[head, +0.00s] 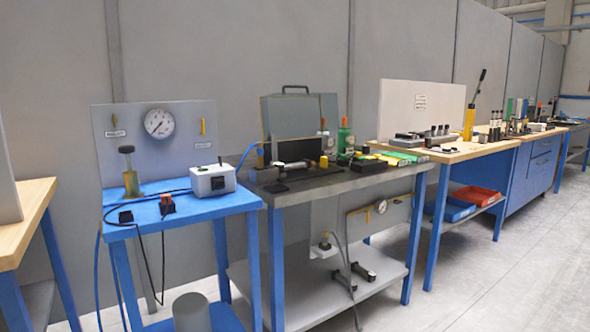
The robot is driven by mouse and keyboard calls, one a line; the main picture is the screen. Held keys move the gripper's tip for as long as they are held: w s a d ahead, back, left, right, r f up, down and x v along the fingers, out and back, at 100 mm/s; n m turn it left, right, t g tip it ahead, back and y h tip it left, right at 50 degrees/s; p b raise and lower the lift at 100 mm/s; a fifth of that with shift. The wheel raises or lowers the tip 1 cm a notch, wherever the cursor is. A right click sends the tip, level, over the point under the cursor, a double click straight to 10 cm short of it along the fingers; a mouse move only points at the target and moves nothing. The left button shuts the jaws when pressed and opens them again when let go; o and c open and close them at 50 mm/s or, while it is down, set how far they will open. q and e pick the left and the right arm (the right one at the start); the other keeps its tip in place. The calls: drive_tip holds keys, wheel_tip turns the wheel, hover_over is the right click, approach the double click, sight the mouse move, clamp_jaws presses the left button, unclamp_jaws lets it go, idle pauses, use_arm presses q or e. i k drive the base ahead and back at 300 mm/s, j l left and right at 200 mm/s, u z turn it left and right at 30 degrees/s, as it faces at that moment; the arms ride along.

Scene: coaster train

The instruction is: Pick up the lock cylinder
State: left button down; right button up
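I cannot tell which thing is the lock cylinder; the parts are small at this distance. Cylinder-like things in the head view include a small yellow piece (323,161) on the grey middle bench (356,184). A brass-coloured upright part with a dark knob (130,182) stands on the blue left table (182,215). A yellow upright cylinder with a black lever (469,124) stands on the wooden bench (460,153) further right. Neither gripper is in view.
A gauge panel (185,133) backs the blue table, which carries a white box (213,181) and cables. Part of another wooden bench (22,212) is at the left edge. Red (477,196) and blue trays (450,208) sit on a lower shelf. The floor at right (510,270) is clear.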

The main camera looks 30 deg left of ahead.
sight(304, 165)
drive_tip(key=i+z, duration=0.2)
drive_tip(key=i, duration=0.6)
drive_tip(key=i+j+z, duration=0.15)
drive_tip(key=i, duration=0.65)
drive_tip(key=i+z, duration=0.25)
drive_tip(key=i, duration=0.6)
drive_tip(key=i+j+z, duration=0.2)
drive_tip(key=i, duration=0.65)
drive_tip(key=i+l+z, duration=0.15)
drive_tip(key=i+z, duration=0.55)
drive_tip(key=i+j+z, duration=0.1)
drive_tip(key=i+z, duration=0.25)
drive_tip(key=i, duration=0.2)
drive_tip(key=i+u, duration=0.15)
drive_tip(key=u, duration=1.35)
